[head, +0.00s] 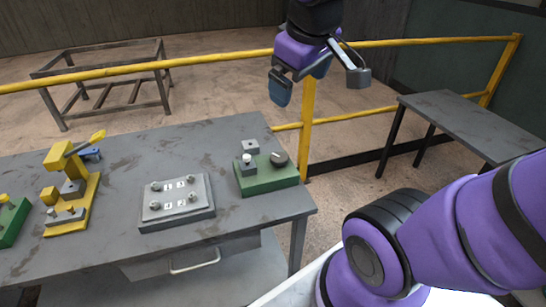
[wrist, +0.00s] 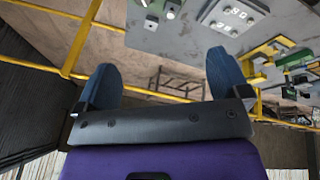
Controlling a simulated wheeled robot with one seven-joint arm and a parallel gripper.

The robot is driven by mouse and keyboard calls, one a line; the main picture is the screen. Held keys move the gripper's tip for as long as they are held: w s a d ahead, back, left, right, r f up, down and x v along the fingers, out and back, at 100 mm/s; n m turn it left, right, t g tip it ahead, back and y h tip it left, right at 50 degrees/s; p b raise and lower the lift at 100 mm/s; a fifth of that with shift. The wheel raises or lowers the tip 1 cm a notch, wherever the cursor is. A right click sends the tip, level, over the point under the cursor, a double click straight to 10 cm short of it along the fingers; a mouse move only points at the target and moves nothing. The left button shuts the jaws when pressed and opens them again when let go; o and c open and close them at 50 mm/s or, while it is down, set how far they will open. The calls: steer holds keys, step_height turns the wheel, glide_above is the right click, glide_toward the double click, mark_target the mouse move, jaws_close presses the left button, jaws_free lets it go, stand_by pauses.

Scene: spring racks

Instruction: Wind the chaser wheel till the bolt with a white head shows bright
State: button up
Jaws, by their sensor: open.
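A green block (head: 268,180) sits at the right end of the grey workbench (head: 120,155). On it are a bolt with a white head (head: 247,158) in a dark holder, a round dark knob (head: 278,157) that may be the chaser wheel, and a small grey block (head: 251,147). The white head looks pale; I cannot tell whether it is bright. My gripper (head: 301,82) is open and empty, raised above and beyond the bench's right end, apart from the green block. In the wrist view its blue fingers (wrist: 165,80) are wide apart with nothing between them.
A grey plate (head: 177,203) with several bolts and number labels lies left of the green block. A yellow fixture (head: 70,190) and another green block (head: 12,220) stand farther left. A yellow rail (head: 220,58) runs behind the bench. An empty side table (head: 470,120) stands right.

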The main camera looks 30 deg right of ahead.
steer(key=w+d+f+n+g+h, duration=0.1)
steer(key=w+d+f+n+g, duration=0.1)
steer(key=w+f+n, duration=0.3)
steer(key=n+g+y, duration=0.2)
steer(key=n+y, duration=0.1)
steer(key=n, duration=0.9)
glide_toward(278, 157)
step_height(278, 157, down, 9)
steer(key=shift+f, duration=0.2)
steer(key=c, duration=0.9)
steer(key=shift+m, duration=0.6)
